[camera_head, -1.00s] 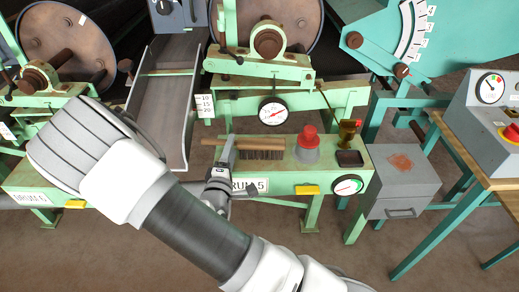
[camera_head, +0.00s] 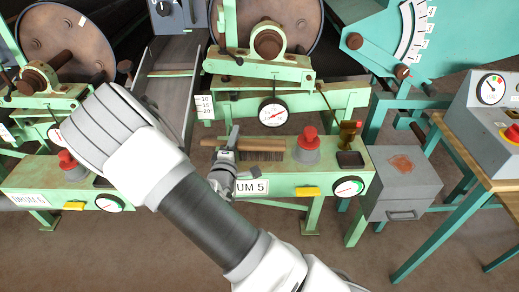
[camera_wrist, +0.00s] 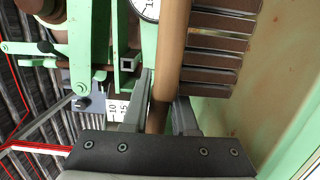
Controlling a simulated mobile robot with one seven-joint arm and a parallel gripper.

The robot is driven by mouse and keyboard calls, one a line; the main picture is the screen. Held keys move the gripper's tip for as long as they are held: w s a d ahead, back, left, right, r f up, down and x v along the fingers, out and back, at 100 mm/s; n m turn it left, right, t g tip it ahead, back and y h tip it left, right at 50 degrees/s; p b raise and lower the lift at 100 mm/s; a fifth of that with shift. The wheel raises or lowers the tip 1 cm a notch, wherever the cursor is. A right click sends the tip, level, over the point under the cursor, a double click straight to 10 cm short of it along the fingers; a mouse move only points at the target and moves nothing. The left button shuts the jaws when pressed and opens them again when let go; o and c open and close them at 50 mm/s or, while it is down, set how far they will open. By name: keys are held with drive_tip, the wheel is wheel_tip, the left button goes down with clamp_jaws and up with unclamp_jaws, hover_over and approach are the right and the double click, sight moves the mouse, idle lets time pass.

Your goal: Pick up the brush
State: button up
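The brush (camera_head: 262,150) has a brown wooden handle and rows of dark bristles. It lies on the light green ledge of the Drum 5 station, bristles toward the front. My gripper (camera_head: 230,150) is at the left part of the brush, over the handle. In the wrist view the handle (camera_wrist: 170,60) runs between the two fingers of my gripper (camera_wrist: 163,90), with the bristles (camera_wrist: 218,45) beyond on the right. The fingers look open around the handle, with little space on either side. Whether either finger touches it is hard to tell.
A red-topped button on a grey base (camera_head: 307,145) stands just right of the brush. A brass item (camera_head: 348,133) and a dark box (camera_head: 350,159) are farther right. A dial gauge (camera_head: 273,113) hangs behind. A grey metal box (camera_head: 402,175) stands right of the ledge.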

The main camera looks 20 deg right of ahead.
clamp_jaws()
drive_tip(key=shift+r, duration=0.15)
drive_tip(key=shift+r, duration=0.3)
drive_tip(key=s+d+r+p, duration=0.6)
drive_tip(key=s+r+p, duration=0.3)
drive_tip(key=p, duration=0.3)
drive_tip(key=shift+d+r, duration=0.4)
drive_tip(key=shift+r, duration=0.25)
